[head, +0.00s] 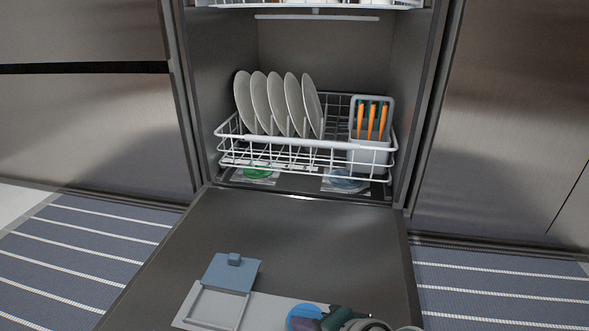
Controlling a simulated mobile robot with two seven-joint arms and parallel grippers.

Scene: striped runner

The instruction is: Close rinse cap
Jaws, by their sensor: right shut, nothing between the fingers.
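The rinse cap (303,311) is a round blue piece on the light panel of the lowered dishwasher door, at the bottom middle of the head view. A darker purplish area shows at its lower edge. My right gripper (328,321) is beside the cap's right side, low over the panel, shut and empty. I cannot tell whether it touches the cap. The gripper and the picture's bottom edge hide part of the cap area, so how far the cap stands open is unclear. My left gripper is not in view.
The dishwasher door (310,235) lies flat. A blue-grey lid (231,273) with a small knob sits behind a framed compartment (215,308) left of the cap. The lower rack (262,138) holds several plates (260,102) and a basket (368,155) with orange-handled items.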

